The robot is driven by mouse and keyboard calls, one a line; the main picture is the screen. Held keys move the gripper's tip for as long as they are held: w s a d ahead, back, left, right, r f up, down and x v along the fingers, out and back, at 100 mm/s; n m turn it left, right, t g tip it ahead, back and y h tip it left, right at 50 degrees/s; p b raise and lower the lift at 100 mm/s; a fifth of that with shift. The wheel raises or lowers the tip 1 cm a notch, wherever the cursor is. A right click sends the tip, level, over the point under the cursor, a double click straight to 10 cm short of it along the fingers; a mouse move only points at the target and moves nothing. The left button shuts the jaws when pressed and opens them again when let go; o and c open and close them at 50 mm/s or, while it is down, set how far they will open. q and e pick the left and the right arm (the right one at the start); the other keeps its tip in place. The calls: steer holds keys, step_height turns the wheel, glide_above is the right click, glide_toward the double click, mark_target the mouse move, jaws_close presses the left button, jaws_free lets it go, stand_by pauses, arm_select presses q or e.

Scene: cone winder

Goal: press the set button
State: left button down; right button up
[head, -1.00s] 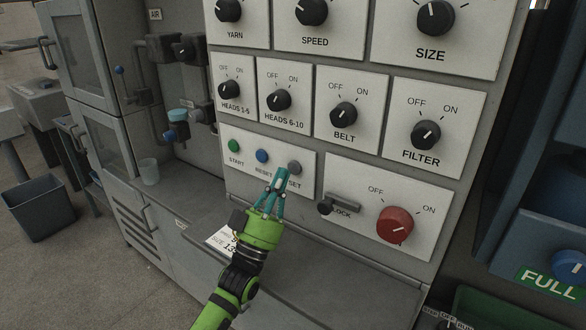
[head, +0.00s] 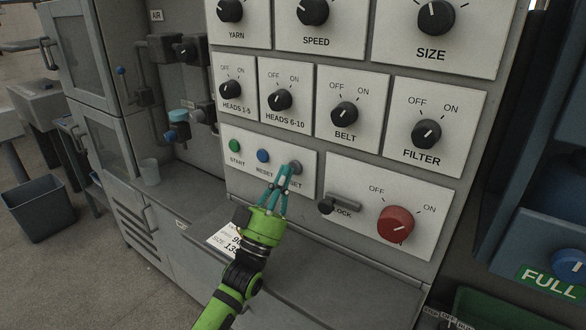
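The grey set button (head: 296,166) is the rightmost of three buttons on a white plate (head: 238,173) of the machine's front panel. My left gripper (head: 288,168) comes up from below with its teal fingers together and nothing seen between them. Its tips are at the set button's lower left and cover part of the button and of the SET label. I cannot tell whether the tips touch the button. My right gripper is not in view.
The blue reset button (head: 263,156) and the green start button (head: 236,145) are to the left. The lock lever (head: 340,203) and a red knob (head: 396,224) are to the right. Several black knobs are above. A paper card (head: 225,238) lies on the ledge below.

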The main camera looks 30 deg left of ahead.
arm_select(q)
steer(key=shift+w+d+r, duration=0.1)
steer(key=shift+w+r, duration=0.05)
steer(key=shift+w, duration=0.1)
stand_by(0.7)
stand_by(0.5)
steer(key=shift+s+d+f, duration=0.2)
steer(key=shift+s+f, duration=0.1)
steer(key=shift+f, duration=0.45)
steer(key=shift+s, duration=0.1)
steer(key=s, duration=0.2)
steer(key=s+a+p, duration=0.1)
steer(key=s, duration=0.1)
steer(key=shift+s+r, duration=0.1)
steer(key=shift+s, duration=0.05)
